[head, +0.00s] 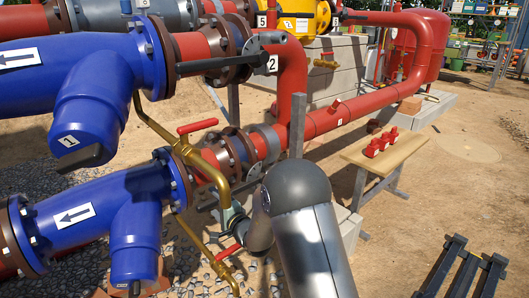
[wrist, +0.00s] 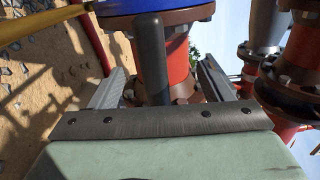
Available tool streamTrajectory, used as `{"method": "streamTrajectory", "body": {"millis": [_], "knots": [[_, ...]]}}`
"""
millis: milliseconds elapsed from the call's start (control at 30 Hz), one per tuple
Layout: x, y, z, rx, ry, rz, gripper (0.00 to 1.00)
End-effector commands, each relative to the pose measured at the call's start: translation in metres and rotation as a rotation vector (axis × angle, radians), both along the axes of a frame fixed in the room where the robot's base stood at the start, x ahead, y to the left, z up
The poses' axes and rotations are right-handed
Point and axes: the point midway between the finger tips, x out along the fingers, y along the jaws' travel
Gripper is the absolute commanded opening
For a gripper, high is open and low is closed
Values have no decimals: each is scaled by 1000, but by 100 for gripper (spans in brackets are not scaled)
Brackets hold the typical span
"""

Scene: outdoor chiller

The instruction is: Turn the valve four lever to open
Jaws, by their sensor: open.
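A dark, rounded lever (wrist: 152,58) stands upright in the wrist view, between the two fingers of my gripper (wrist: 163,68). Gaps show on both sides of it, so the fingers are open around it and not clamped. Behind it is a red pipe section with brown flanges (wrist: 178,22). In the head view my gripper (head: 228,203) is low beside the lower red pipe's brown flanged valve (head: 238,150), partly hidden by my arm and the brass pipe. No number four label is readable, so I cannot confirm which valve this lever belongs to.
An upper black lever (head: 215,65) sits by a label 2. A brass pipe (head: 170,138) with red handles (head: 198,126) runs close to my gripper. Blue pipes (head: 95,215) fill the left.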

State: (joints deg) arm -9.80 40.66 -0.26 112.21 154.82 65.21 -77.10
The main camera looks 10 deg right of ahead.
Motion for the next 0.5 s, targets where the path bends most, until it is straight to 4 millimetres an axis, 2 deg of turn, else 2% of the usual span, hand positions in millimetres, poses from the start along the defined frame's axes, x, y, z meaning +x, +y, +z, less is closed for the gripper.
{"method": "streamTrajectory", "body": {"millis": [500], "knots": [[-50,-32,0,-1,0,-1,73]]}}
